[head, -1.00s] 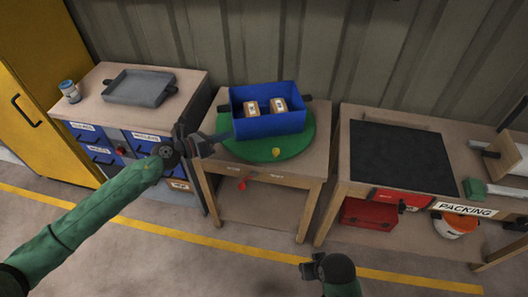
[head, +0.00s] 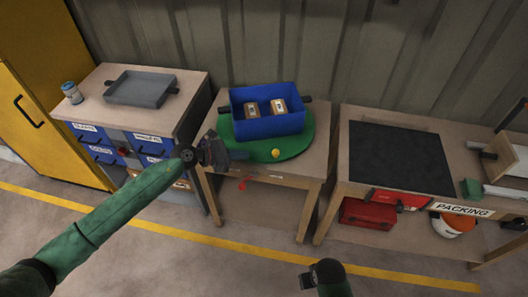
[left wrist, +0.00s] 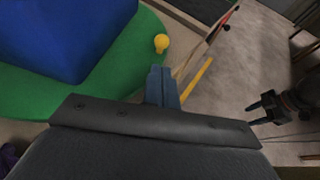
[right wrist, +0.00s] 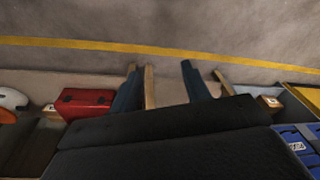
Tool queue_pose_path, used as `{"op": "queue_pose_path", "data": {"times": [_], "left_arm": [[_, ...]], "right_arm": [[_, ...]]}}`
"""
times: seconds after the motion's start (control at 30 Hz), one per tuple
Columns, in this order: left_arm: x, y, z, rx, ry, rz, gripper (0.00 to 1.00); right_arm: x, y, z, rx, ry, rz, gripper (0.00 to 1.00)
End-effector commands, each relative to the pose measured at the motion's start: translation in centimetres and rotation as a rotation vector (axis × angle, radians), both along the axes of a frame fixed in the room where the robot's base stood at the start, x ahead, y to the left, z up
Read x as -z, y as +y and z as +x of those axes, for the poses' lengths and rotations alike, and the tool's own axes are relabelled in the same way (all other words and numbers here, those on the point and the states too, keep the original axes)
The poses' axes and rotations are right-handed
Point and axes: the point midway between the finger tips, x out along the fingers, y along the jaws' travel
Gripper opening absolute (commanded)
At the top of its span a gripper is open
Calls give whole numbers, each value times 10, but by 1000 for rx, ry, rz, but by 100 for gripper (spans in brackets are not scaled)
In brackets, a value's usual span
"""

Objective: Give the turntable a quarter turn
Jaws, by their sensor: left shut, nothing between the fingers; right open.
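The green round turntable (head: 298,147) lies on the small wooden table. A blue bin (head: 268,126) with two labelled boxes (head: 265,107) in it stands on the turntable. A yellow knob (head: 276,154) sits at the turntable's front edge; it also shows in the left wrist view (left wrist: 161,43). My left gripper (head: 241,155) is shut and empty, left of the knob and apart from it. In the left wrist view its closed fingers (left wrist: 160,84) are just short of the knob. My right gripper (right wrist: 160,82) is open and empty, low in front of the tables.
A drawer cabinet with a grey tray (head: 141,88) and a jar (head: 71,92) stands at left. The packing bench (head: 343,180) with a black mat (head: 400,158) stands at right, a red toolbox (head: 368,213) beneath it. The floor in front is open.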

Motion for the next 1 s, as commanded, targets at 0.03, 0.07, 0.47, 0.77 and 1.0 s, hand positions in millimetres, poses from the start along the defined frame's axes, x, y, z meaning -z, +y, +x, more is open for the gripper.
{"op": "queue_pose_path", "data": {"times": [0.03, 0.07, 0.47, 0.77, 1.0], "left_arm": [[0, -6, 2, 0, 1, -1, 0], [1, -9, 3, -1, 1, -2, 0], [17, -50, 18, 0, 3, -1, 0], [27, -71, 27, -1, 2, -1, 0], [30, -79, 30, 0, 1, 0, 0]], "right_arm": [[7, -1, -1, 0, 4, -2, 47], [12, -1, -1, 0, 4, -3, 47], [82, -8, -11, 1, 9, -15, 47], [125, -15, -24, 2, 10, -22, 47], [141, -18, -30, 2, 10, -25, 47]]}}
